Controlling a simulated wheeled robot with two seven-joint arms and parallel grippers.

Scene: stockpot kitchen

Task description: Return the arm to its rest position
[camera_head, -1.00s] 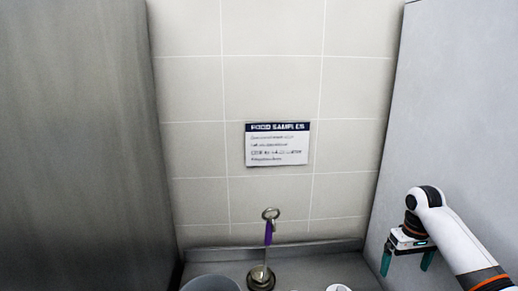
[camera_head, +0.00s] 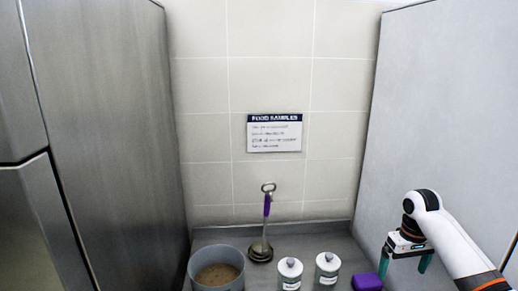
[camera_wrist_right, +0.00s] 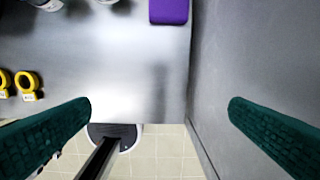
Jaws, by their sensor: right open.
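My right arm (camera_head: 447,232) comes in from the lower right in the head view, beside the grey side wall. My right gripper (camera_head: 403,266) points down with its two green fingers apart. In the right wrist view the fingers (camera_wrist_right: 160,115) are wide apart with nothing between them. The metal counter, the floor and part of my own base show beyond them. My left gripper is in neither view.
A grey wall (camera_wrist_right: 255,60) is close on the right.

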